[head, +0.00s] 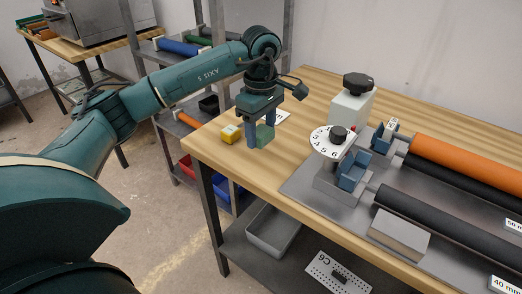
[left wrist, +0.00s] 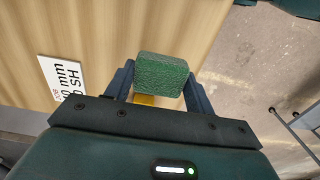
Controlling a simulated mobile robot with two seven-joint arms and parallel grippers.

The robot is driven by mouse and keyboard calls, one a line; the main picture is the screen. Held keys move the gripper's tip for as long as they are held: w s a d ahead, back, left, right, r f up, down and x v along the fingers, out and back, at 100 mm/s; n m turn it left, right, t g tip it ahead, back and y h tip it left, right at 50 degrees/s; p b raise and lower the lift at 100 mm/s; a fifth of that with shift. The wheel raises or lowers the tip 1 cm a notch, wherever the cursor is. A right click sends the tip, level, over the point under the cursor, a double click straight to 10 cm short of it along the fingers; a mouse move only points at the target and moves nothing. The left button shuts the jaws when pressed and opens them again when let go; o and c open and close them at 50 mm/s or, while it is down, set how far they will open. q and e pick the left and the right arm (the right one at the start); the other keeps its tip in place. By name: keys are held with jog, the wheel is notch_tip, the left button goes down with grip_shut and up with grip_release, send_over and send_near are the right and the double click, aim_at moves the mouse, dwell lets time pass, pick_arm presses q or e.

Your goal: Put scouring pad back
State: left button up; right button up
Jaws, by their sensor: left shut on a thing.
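The green scouring pad (head: 265,135) is a small rough block between the blue fingers of my left gripper (head: 259,136). In the left wrist view the pad (left wrist: 150,72) fills the gap between the two fingers of that gripper (left wrist: 160,78), which is shut on it. The pad is over the left end of the wooden table, and I cannot tell whether it touches the top. A yellow block (head: 230,133) lies on the table just left of the gripper. In the left wrist view the yellow block (left wrist: 144,100) shows partly behind the pad. My right gripper is out of view.
A white printed label (left wrist: 66,78) lies on the wooden table (head: 212,148) near the gripper. A machine with a numbered dial (head: 332,142) and orange and black rollers (head: 465,165) stands to the right. A grey bin (head: 272,232) sits on the shelf below. Shelves stand behind.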

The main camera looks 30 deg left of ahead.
aim_at(261, 157)
pick_arm(q)
jog(key=shift+f, duration=2.65)
jog(key=o, duration=1)
jog(key=shift+c, duration=0.2)
jog(key=shift+r, duration=0.1)
notch_tip(261, 157, up, 12)
jog(key=shift+f, duration=0.1)
jog(key=shift+r, duration=0.2)
